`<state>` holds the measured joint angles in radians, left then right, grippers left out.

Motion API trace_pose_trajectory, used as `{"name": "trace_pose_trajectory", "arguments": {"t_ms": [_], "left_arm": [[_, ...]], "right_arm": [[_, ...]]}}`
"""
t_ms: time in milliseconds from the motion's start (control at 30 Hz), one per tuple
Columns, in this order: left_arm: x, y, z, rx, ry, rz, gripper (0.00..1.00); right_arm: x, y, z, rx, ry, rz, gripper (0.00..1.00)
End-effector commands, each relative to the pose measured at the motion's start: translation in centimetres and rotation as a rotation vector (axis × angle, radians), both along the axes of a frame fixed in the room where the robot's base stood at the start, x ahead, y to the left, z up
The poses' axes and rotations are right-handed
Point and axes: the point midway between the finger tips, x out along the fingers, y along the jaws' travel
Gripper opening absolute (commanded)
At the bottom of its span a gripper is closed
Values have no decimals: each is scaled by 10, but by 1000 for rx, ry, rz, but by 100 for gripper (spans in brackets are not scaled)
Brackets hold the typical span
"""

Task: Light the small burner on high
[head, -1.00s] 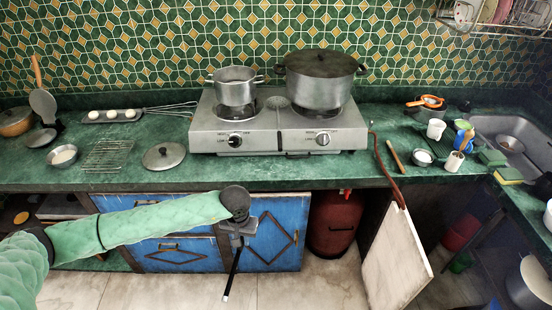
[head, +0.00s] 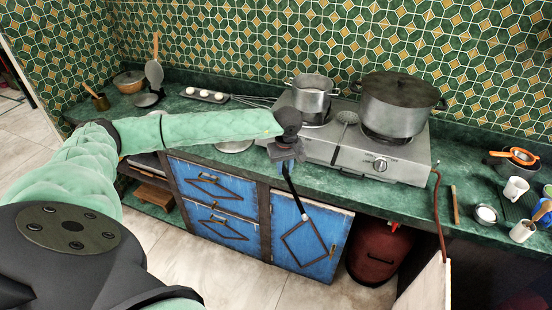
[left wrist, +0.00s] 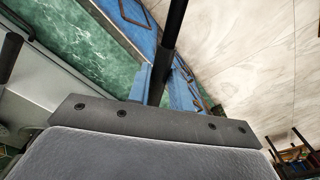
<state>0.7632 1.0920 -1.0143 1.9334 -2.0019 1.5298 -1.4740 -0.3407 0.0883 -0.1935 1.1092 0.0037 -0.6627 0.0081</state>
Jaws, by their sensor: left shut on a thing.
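The silver two-burner hotplate (head: 350,150) stands on the green counter. A small pot (head: 311,97) covers the left burner and a large lidded pot (head: 398,104) covers the right one, so no flame can be seen. The right knob (head: 380,165) shows on the front; the left knob is hidden behind my left wrist. My left gripper (head: 286,159) is shut on a thin black rod, like a long lighter (head: 294,192), in front of the hotplate. The rod points downward and also shows in the left wrist view (left wrist: 173,40). My right gripper is out of view.
A red gas bottle (head: 379,253) stands under the counter, and a hose (head: 437,205) hangs from the hotplate's right side. Blue cupboard doors (head: 310,242) lie below the rod. Cups (head: 515,189) stand at right.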

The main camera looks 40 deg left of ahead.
Motion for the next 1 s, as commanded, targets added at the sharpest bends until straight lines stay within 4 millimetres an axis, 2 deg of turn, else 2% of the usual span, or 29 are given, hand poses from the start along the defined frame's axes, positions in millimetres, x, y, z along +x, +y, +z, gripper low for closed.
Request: {"name": "trace_pose_trajectory", "arguments": {"t_ms": [133,400,700,1000], "left_arm": [[-1,13,12,2,-1,270,0],[-4,23,24,5,-1,753,0],[-10,27,29,15,1,1280,0],[-15,26,31,28,8,1807,0]], "right_arm": [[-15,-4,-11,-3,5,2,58],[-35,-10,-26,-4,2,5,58],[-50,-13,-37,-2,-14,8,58],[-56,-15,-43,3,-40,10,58]]}}
